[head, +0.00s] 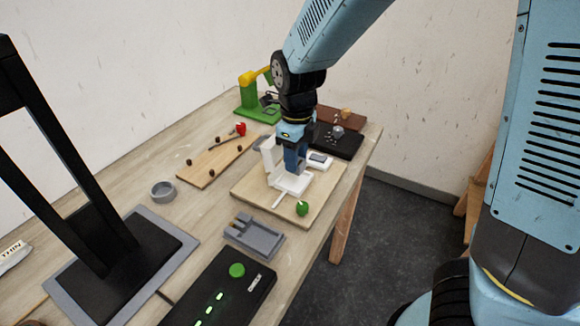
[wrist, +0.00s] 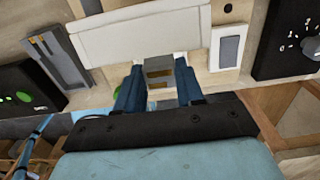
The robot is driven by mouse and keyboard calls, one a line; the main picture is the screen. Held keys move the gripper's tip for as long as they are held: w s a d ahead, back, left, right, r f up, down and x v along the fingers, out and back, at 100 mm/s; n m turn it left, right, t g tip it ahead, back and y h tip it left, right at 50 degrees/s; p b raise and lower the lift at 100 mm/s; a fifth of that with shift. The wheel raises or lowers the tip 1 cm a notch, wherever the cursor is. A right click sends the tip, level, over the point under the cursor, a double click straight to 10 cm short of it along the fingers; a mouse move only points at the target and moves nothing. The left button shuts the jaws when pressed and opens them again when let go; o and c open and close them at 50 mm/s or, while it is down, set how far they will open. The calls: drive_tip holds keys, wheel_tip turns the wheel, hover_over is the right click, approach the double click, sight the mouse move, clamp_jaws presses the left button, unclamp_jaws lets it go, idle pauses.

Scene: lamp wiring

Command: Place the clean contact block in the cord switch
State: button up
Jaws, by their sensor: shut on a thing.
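My gripper (head: 292,170) points down over the white cord switch (head: 294,186), which lies on a pale wooden board in the head view. In the wrist view my gripper (wrist: 158,78) has its two dark blue fingers shut on a small grey block with brownish parts, the contact block (wrist: 158,66). A broad white panel (wrist: 140,36), seemingly part of the switch, stands just beyond the block. The fingers hide the block in the head view. I cannot tell whether the block touches the switch's inside.
A white piece with a grey panel (head: 319,160) and a green ball (head: 302,208) sit on the board (head: 245,187). A grey compartment tray (head: 256,236) and a black box with green lights (head: 225,290) are nearer.

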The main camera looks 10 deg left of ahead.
drive_tip(key=shift+w+a+f, duration=0.2)
drive_tip(key=shift+a+f, duration=0.1)
drive_tip(key=shift+f, duration=1.65)
drive_tip(key=shift+f, duration=0.1)
drive_tip(key=o, duration=1)
wheel_tip(320, 180, up, 12)
drive_tip(key=shift+r, duration=0.15)
